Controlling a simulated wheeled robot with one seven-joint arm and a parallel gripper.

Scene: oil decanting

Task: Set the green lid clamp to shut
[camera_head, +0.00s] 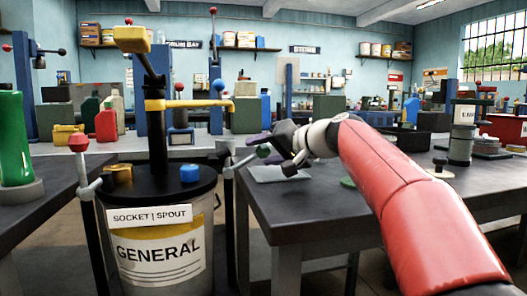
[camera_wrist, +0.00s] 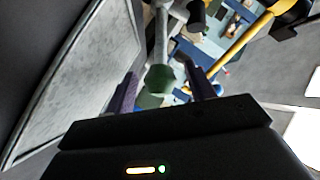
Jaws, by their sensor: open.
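The green lid clamp's knob (camera_head: 263,151) shows at the right side of the drum labelled GENERAL (camera_head: 157,250). Its grey lever slants out from the drum's rim, up and to the right. My gripper (camera_head: 258,144), with purple fingers, is right at this knob. In the wrist view the green knob (camera_wrist: 158,79) lies between the two open fingers (camera_wrist: 163,75), with a gap on each side. The grey lever runs up from it in that view. In the head view my wrist partly hides the fingers.
A red-knobbed clamp (camera_head: 79,145) stands on the drum's left side. The lid carries a blue cap (camera_head: 190,173), a brass fitting (camera_head: 118,174) and a tall pump with a yellow arm (camera_head: 190,104). A dark table (camera_head: 310,215) with a grey plate (camera_head: 282,174) lies under my arm.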

